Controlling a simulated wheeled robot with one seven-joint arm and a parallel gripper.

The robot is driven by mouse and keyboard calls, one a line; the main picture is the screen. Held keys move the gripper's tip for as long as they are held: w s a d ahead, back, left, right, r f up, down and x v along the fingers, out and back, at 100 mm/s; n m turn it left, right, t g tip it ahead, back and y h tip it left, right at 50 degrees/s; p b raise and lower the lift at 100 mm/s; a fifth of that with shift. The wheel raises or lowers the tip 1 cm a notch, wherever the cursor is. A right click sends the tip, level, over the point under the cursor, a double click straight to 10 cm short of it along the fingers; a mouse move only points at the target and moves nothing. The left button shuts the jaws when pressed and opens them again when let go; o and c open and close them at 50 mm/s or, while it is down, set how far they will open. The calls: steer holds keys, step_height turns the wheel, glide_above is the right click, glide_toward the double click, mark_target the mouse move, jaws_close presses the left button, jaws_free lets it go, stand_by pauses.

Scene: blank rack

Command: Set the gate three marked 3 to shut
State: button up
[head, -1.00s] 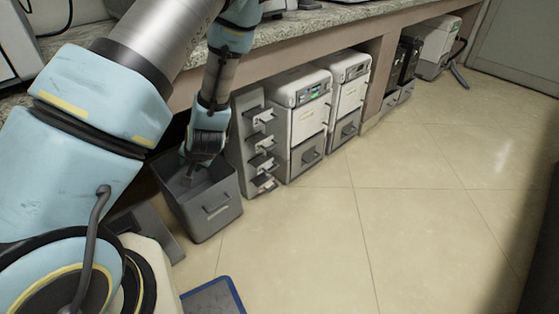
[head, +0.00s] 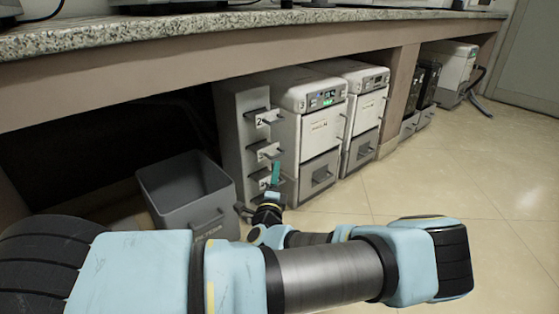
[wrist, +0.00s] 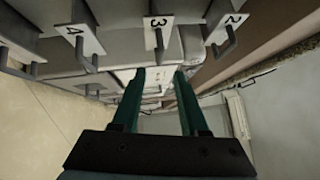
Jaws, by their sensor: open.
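The gate marked 3 (wrist: 157,32) is a pale plate with a dark hooked handle, at the top middle of the wrist view. It sits between the plate marked 4 (wrist: 80,38) on the left and the plate marked 2 (wrist: 228,25) on the right. In the head view these gates stack on the grey rack (head: 235,135), with gate 3 (head: 267,153) below gate 2 (head: 263,119). My gripper (wrist: 160,76) is open, its two green fingers apart and empty. Its tips appear below gate 3's handle in the wrist view, with no clear contact. In the head view, one finger shows beside the lower gates.
A grey open bin (head: 183,212) stands left of the rack. White cabinets with drawers (head: 318,130) stand close on its right. The tiled floor (head: 445,190) at the right is clear.

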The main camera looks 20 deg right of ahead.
mark_target(277, 156)
steer(key=b+x, duration=0.2)
steer(key=x, duration=0.7)
steer(key=shift+w+a, duration=0.1)
jaws_close()
steer(key=shift+r, duration=0.1)
stand_by(1.1)
